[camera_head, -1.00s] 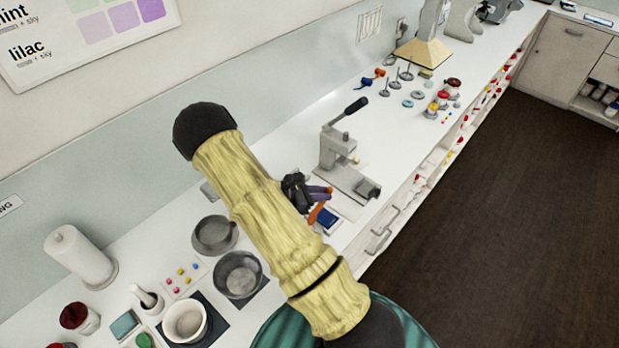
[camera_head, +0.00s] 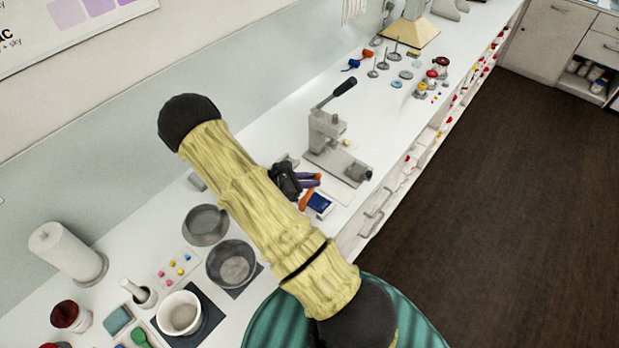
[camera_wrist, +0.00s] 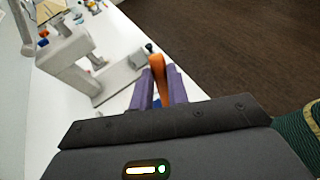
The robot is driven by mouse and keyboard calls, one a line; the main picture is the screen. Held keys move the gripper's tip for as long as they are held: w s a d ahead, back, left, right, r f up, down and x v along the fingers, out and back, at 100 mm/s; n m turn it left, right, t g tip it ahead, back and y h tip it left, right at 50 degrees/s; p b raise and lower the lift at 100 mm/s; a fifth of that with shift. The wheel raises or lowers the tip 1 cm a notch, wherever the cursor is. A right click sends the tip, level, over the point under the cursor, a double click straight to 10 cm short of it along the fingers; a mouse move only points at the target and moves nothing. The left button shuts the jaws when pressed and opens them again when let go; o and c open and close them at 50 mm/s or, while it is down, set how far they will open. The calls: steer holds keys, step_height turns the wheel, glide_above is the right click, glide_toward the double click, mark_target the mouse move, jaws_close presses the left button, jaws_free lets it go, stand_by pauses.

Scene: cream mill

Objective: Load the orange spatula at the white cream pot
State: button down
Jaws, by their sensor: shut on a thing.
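My gripper (camera_head: 312,181) has purple fingers and is over the counter beside the grey lever press. It is shut on the orange spatula (camera_head: 306,199), which also shows between the fingers in the wrist view (camera_wrist: 157,72). Most of the spatula is hidden by the gripper and arm. A white pot (camera_head: 181,313) stands on a dark mat at the lower left of the head view, well apart from my gripper. I take it for the cream pot; its contents cannot be made out.
The grey lever press (camera_head: 327,135) stands close to my gripper. Two grey pans (camera_head: 232,264) (camera_head: 205,224) lie between the arm and the white pot. A mortar-like cup with a pestle (camera_head: 138,292), a paper roll (camera_head: 68,250) and a green spoon-like tool (camera_head: 139,336) are near the pot.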

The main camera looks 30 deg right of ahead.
steer(key=shift+f+b, duration=0.55)
steer(key=shift+f, duration=0.6)
steer(key=shift+f+b, duration=0.45)
steer(key=shift+f, duration=0.1)
stand_by(0.4)
steer(key=shift+r+p, duration=1.95)
steer(key=shift+r, duration=1.15)
